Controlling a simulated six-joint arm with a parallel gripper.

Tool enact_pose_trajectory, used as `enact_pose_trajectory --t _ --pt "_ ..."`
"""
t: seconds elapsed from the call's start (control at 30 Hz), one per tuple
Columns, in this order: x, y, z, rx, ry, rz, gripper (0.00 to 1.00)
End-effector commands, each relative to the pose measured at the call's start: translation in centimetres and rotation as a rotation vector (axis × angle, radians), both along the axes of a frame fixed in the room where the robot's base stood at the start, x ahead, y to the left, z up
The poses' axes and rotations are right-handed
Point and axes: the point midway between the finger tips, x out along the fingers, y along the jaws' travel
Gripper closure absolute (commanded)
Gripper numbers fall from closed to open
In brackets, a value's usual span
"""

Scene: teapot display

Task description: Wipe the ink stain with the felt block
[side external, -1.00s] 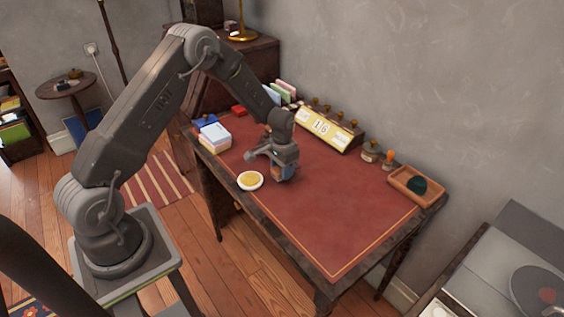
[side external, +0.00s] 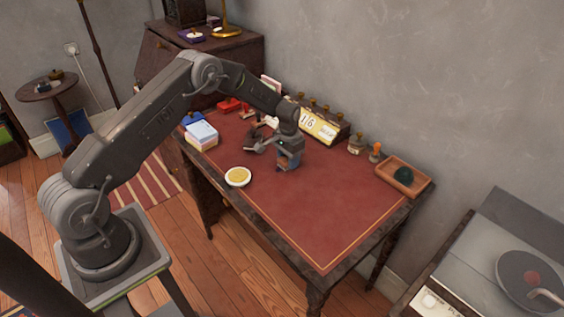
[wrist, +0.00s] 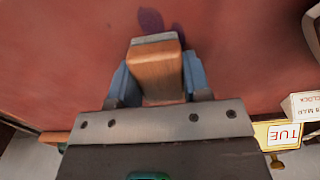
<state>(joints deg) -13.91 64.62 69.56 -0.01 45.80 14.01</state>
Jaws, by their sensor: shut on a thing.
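My gripper (side external: 288,160) points down over the red desk top and is shut on the felt block. In the wrist view the block has a wooden back (wrist: 157,72) and a grey felt strip (wrist: 154,39), held between blue fingers. A dark purple ink stain (wrist: 150,18) lies on the red surface just beyond the felt edge, its near part hidden by the block. Whether the felt touches the desk I cannot tell. In the side view the arm and block largely cover this spot.
A round yellow-topped dish (side external: 238,176) lies left of my gripper. A calendar stand (side external: 318,127), stamps and a tray (side external: 403,178) line the back edge. Stacked pads (side external: 201,135) sit at the left. The desk's front right is clear.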

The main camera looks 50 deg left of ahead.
Motion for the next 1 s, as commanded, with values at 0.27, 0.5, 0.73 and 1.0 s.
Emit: enact_pose_trajectory --t 0.27,0.5,0.73,1.0 --pt "2.3 0.0 -0.1 0.0 -0.001 0.0 0.78" --pt "0.7 0.0 0.0 -0.001 0.003 0.0 0.78" --pt "-1.4 0.0 -0.1 -0.001 0.004 0.0 0.78" --pt "-3.8 0.0 0.0 -0.001 0.003 0.0 0.78"
